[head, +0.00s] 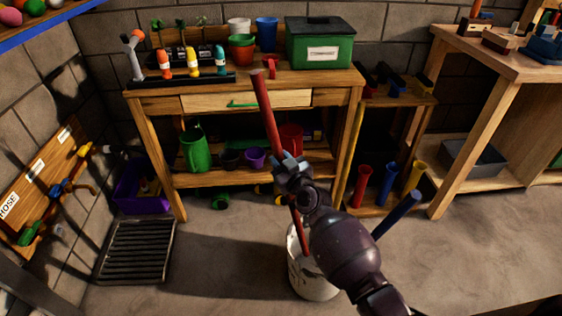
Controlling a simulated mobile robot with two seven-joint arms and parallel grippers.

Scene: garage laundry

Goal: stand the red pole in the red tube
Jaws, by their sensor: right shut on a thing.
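The red pole (267,108) stands tilted, its top leaning to the left. My right gripper (288,168) is shut around the pole near its middle. The pole's lower part runs down behind my arm to the opening of a white bucket (298,272); its bottom end is hidden. The red tube (362,187) stands upright at the left of a low wooden rack, beside a blue tube (388,184) and a yellow tube (413,177). The red tube is to the right of my right gripper, apart from the pole. My left gripper is not in view.
A blue pole (398,212) leans out at the bucket's right. A yellow pole (351,158) stands by the potting bench (160,103). The bench holds pots, bottles and a green box (319,45). A dark grate (138,250) lies on the floor at left. Floor at right is clear.

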